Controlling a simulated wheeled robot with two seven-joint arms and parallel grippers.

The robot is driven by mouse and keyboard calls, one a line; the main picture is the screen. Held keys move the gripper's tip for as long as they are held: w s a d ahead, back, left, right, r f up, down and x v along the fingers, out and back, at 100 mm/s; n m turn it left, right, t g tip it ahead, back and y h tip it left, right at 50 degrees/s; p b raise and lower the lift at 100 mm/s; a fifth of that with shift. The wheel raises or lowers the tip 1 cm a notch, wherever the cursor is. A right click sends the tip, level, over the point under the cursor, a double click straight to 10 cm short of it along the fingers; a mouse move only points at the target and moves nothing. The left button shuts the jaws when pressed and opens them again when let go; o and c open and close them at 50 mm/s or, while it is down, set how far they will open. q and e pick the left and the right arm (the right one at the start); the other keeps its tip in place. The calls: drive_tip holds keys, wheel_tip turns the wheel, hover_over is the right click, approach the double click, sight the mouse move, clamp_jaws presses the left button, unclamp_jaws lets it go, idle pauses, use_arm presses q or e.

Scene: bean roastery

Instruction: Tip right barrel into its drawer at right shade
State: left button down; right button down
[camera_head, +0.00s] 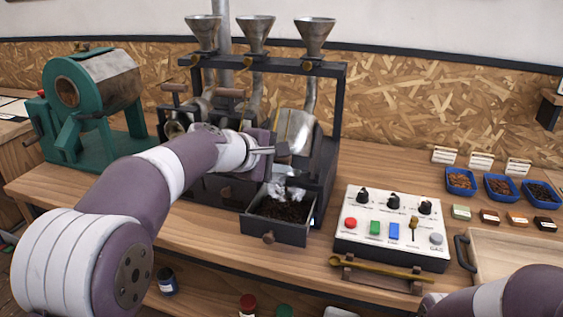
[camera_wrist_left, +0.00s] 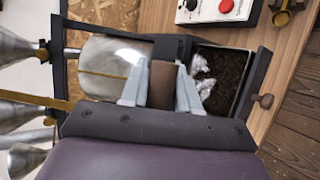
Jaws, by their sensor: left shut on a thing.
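The right barrel (camera_head: 297,130) is a shiny metal drum at the right of the dark roaster frame; it also shows in the left wrist view (camera_wrist_left: 110,70). My left gripper (camera_head: 276,150) is shut on the barrel's brown handle (camera_wrist_left: 162,85), with a finger on each side. The drawer (camera_head: 274,233) below is pulled out. Dark brown beans (camera_wrist_left: 228,75) lie in it, with crumpled whitish-silver shapes above or on them, perhaps smoke. My arm hides much of the other barrels. My right arm enters at the lower right, its fingers out of sight.
A control box (camera_head: 392,226) with knobs and coloured buttons stands right of the drawer, a brass scoop (camera_head: 380,270) before it. Blue sample trays (camera_head: 461,180), small colour blocks (camera_head: 489,216) and a wooden tray (camera_head: 515,243) are farther right. A green machine (camera_head: 85,148) stands left.

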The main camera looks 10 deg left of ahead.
use_arm(q)
drive_tip(key=c, duration=0.9)
unclamp_jaws()
drive_tip(key=shift+f, duration=0.1)
drive_tip(key=v, duration=1.2)
drive_tip(key=shift+s+a+r, duration=0.2)
drive_tip(key=shift+r, duration=0.05)
idle(0.6)
